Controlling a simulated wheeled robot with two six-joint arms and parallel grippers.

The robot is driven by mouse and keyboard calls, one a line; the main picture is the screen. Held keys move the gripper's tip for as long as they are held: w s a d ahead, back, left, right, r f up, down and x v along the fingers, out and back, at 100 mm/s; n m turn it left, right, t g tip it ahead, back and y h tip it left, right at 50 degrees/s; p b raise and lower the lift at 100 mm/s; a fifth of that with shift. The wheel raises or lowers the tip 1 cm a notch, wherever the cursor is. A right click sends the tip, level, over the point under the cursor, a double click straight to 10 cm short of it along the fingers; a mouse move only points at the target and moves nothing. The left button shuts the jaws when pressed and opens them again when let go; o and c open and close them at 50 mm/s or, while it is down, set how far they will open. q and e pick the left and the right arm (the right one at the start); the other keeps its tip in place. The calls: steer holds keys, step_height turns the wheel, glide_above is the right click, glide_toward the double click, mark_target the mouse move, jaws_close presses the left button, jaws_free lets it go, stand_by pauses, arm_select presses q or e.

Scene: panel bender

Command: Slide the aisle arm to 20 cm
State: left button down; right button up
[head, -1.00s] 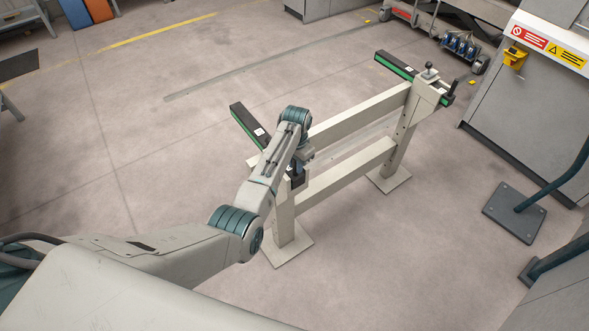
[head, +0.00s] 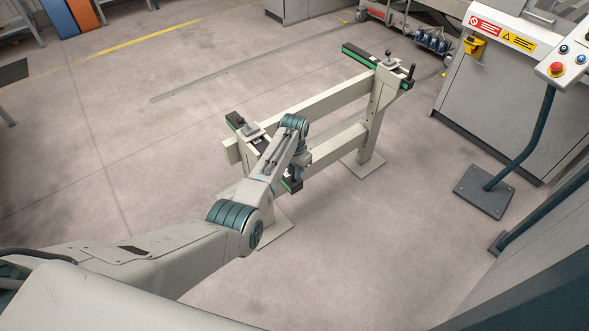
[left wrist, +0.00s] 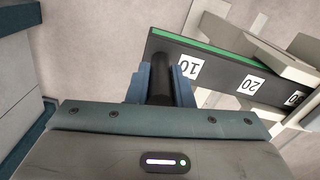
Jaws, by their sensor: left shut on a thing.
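The near sliding arm (head: 236,120), a black bar with a green edge, crosses the near post of the beige frame (head: 335,95). I take it as the aisle arm. Its front end (head: 291,185) sticks out on my side of the frame. My left gripper (head: 293,170) is shut on its upright black handle, mostly hidden in the head view. In the left wrist view the black handle (left wrist: 161,72) stands between the blue fingers. My right gripper is not in view.
A second black and green arm (head: 360,55) with a knob and handle sits on the far post. A grey cabinet (head: 510,100) and a control stand with a floor plate (head: 484,191) are at right. The floor left of the frame is clear.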

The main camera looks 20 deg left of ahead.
arm_select(q)
steer(key=shift+w+a, duration=0.15)
steer(key=c, duration=1.3)
jaws_free()
steer(key=shift+r, duration=0.5)
step_height(320, 180, up, 9)
steer(key=shift+f+b, duration=0.1)
steer(key=shift+b, duration=0.7)
steer(key=shift+r, duration=0.6)
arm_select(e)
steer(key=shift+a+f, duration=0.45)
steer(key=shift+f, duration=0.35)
arm_select(q)
steer(key=shift+f, duration=0.1)
